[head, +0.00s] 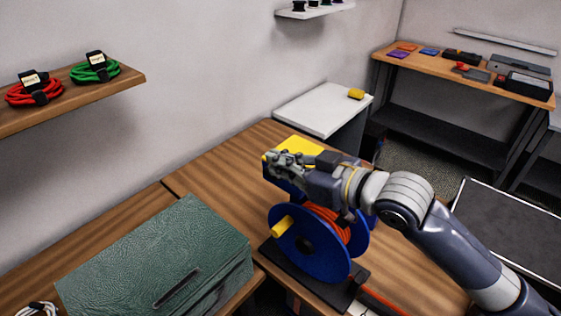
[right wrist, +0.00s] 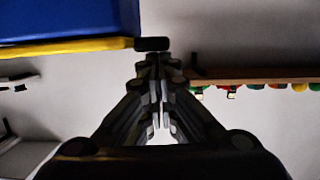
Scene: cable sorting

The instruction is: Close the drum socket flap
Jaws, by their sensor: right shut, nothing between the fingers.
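The cable drum has blue side discs (head: 318,250), orange cable (head: 328,222) wound between them and a yellow handle (head: 282,226). At its top is a blue socket housing (head: 282,184) with a yellow flap (head: 300,146), seen partly behind my gripper. In the right wrist view the flap's yellow edge (right wrist: 70,48) runs along the blue housing (right wrist: 70,18); I see no clear gap between them. My right gripper (head: 271,158) is shut and empty at the flap, its fingertips (right wrist: 152,62) close to a small black piece (right wrist: 152,44). Contact cannot be told. My left gripper is out of view.
A green metal box (head: 150,255) stands left of the drum on the wooden bench (head: 215,175). A shelf (head: 100,95) with red and green cable coils is at upper left. A white-topped table (head: 320,110) stands behind. The bench between box and drum is clear.

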